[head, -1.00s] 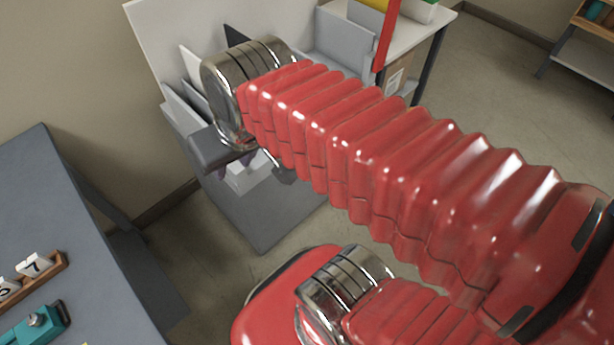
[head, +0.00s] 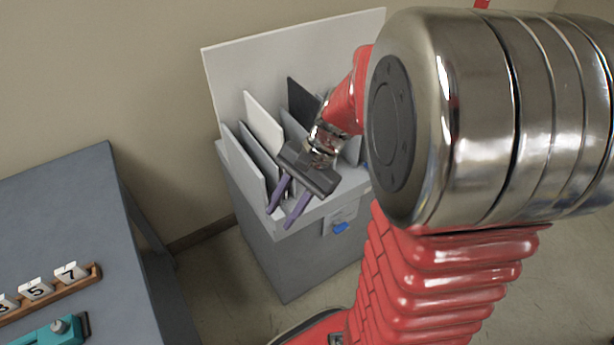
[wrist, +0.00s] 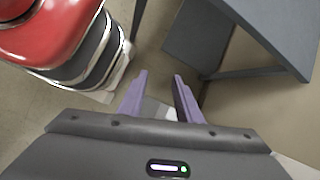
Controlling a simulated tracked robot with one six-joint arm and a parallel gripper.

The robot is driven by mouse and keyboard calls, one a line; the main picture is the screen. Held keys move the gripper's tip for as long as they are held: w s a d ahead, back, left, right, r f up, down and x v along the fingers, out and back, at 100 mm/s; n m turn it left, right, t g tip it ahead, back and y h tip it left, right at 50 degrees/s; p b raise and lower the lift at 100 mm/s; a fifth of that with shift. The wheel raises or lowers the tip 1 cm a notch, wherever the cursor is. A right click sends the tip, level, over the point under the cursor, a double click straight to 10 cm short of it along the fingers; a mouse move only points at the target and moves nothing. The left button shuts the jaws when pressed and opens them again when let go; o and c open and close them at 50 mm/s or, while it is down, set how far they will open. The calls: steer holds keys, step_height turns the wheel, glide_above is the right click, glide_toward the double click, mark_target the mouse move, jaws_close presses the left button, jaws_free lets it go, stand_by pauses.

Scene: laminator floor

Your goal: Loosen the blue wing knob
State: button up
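The blue wing knob (head: 341,227) sits low on a small grey plate (head: 340,218) on the front face of a grey cabinet, in the head view. My gripper (head: 279,218) has two purple fingers, spread apart and empty. In the head view it appears above and to the left of the knob, by the cabinet's front top edge, and its fingers point down and left. In the wrist view my gripper (wrist: 160,78) shows the same gap between its fingers. I cannot make out the knob in the wrist view.
The grey cabinet (head: 290,272) holds several upright panels in its top, with a white board (head: 232,75) behind. A grey table (head: 65,215) at the left carries number tiles (head: 70,272) on a wooden rack and a teal device (head: 52,332). Floor shows between table and cabinet.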

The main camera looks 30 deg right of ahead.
steer(key=w+d+f+m+t+y, duration=0.3)
steer(key=d+f+m+t, duration=0.1)
steer(key=d+f+m, duration=0.5)
steer(key=w+d+f+m+t+y, duration=0.2)
steer(key=d+f+m+t+y, duration=0.15)
steer(key=d+f+m, duration=0.6)
steer(key=s+d+f+m+t+h, duration=0.2)
steer(key=d+f+m+t, duration=0.1)
steer(key=f+m, duration=0.25)
steer(key=s+d+f+m+t+h, duration=0.1)
steer(key=d+f+m+t+h, duration=0.1)
steer(key=f+m+t, duration=0.3)
steer(key=m+t+h, duration=0.2)
steer(key=m+h, duration=0.6)
steer(key=m, duration=0.3)
glide_toward(339, 226)
steer(key=s, duration=0.7)
steer(key=shift+w+d+f, duration=0.1)
steer(key=shift+d+f, duration=0.2)
steer(key=shift+f, duration=0.15)
steer(key=w, duration=1.4)
steer(key=shift+a, duration=0.2)
